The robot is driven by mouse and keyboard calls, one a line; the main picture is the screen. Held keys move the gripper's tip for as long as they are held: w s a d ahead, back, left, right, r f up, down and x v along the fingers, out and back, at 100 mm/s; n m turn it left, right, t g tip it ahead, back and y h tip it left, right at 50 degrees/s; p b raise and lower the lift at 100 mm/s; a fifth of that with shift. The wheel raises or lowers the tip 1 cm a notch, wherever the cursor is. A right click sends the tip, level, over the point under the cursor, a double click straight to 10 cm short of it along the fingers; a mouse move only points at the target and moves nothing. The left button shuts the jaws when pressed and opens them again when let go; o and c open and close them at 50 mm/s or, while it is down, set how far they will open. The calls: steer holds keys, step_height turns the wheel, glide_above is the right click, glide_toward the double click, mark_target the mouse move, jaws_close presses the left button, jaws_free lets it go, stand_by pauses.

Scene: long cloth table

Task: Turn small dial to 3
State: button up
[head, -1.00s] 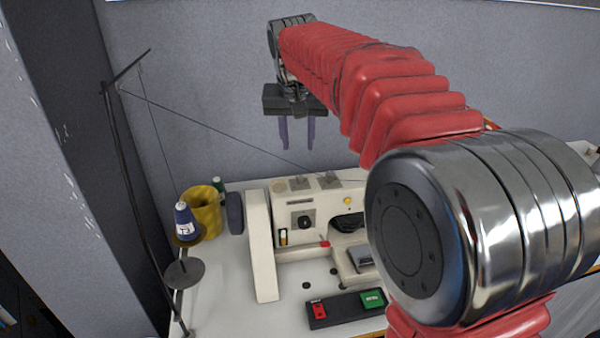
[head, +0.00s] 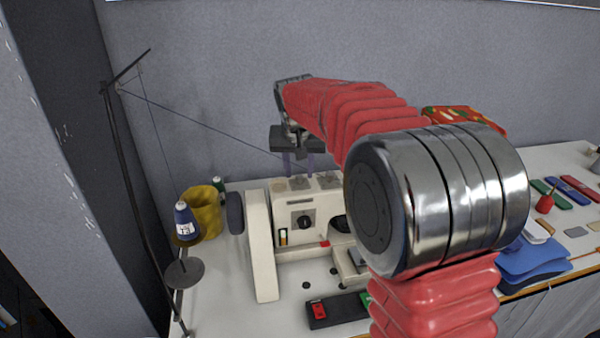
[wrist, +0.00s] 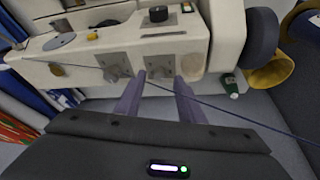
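The cream sewing machine (head: 262,245) stands on the table with a black dial (head: 304,222) on its front. That dial shows as a dark knob in the wrist view (wrist: 158,14). Two grey plates with small dials sit on the machine's top edge, one on the left (wrist: 115,66) and one on the right (wrist: 190,64) in the wrist view. I cannot read any numbers. My gripper (head: 298,165) is open and empty, pointing down above the back of the machine.
A black thread stand (head: 125,170) with a blue spool (head: 184,220) and a yellow cup (head: 205,213) are at the left. A thread (head: 200,130) runs close to my gripper. A switch box (head: 336,310) lies in front. Blue cloth (head: 530,262) lies at the right.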

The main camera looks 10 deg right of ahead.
steer(key=shift+x, duration=0.8)
jaws_close()
